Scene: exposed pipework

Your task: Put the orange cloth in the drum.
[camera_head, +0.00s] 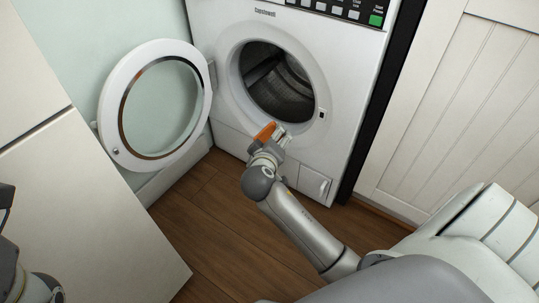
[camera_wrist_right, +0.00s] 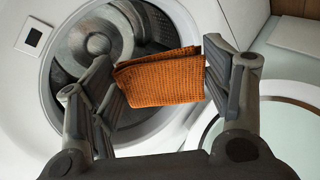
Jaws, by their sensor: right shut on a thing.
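The orange cloth (camera_wrist_right: 160,80) is a folded, waffle-textured piece held between the fingers of my right gripper (camera_wrist_right: 158,95) in the right wrist view. In the head view the cloth (camera_head: 265,131) shows as a small orange patch at my right gripper (camera_head: 273,133), just below the door opening. The drum (camera_head: 278,83) is a dark, ribbed metal cavity inside the white washing machine (camera_head: 235,105). It also shows behind the cloth in the right wrist view (camera_wrist_right: 95,40). The cloth is outside the drum, in front of the opening's lower rim. My left gripper is not clearly visible.
The round door (camera_head: 112,100) stands wide open to the left of the opening. A white cabinet (camera_head: 85,210) is at the left and a panelled white front (camera_head: 460,110) at the right. Wooden floor (camera_head: 215,215) lies in front of the machine.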

